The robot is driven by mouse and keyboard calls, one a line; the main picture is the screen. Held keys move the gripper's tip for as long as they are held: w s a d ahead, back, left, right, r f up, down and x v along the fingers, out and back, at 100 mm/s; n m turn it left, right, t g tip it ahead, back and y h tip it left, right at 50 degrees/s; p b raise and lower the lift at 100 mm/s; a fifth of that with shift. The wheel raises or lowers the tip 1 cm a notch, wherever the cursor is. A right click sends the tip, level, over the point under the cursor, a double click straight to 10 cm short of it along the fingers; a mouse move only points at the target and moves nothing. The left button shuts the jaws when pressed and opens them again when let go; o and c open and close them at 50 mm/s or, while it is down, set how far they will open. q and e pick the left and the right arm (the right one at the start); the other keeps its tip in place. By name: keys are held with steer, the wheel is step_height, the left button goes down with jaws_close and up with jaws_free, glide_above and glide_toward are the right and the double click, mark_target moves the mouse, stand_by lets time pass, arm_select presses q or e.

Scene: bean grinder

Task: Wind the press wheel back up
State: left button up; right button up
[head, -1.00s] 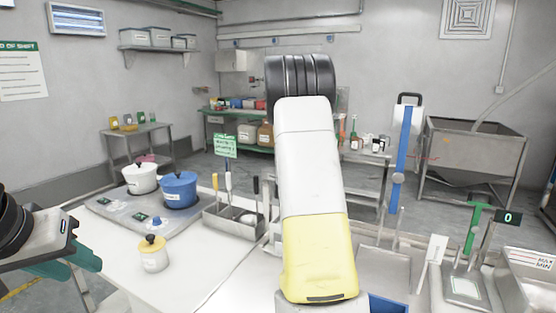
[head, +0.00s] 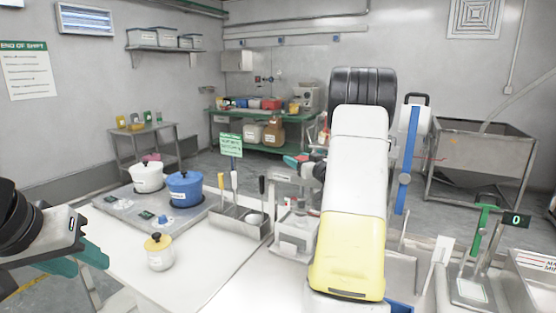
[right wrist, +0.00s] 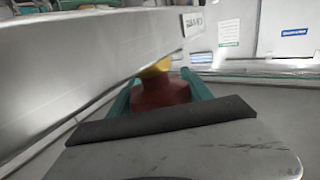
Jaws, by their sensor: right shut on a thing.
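In the right wrist view, the teal fingers of my right gripper (right wrist: 162,95) are shut on a red knob (right wrist: 160,92), with a yellow part (right wrist: 157,66) behind it. In the head view, a teal and red patch left of my right arm appears to be this gripper (head: 297,161), above a metal press-like stand (head: 296,232). The press wheel cannot be made out clearly; my arm covers much of that area. My left gripper (head: 85,256), with teal fingers, is at the left edge, apart from the items; its opening is unclear.
A white pot (head: 147,177), a blue pot (head: 186,188) and a small yellow-lidded jar (head: 159,252) stand on the left counter. A tool caddy (head: 242,222) is beside the stand. A blue upright rail (head: 408,160) and a green-handled device (head: 482,225) stand to the right.

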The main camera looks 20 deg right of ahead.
steer(key=shift+r+y, duration=0.15)
steer(key=shift+y, duration=0.15)
steer(key=o, duration=1.4)
steer(key=shift+c, duration=0.2)
steer(key=s+d, duration=0.1)
steer(key=s, duration=0.6)
steer(key=shift+s, duration=0.35)
steer(key=shift+d, duration=0.1)
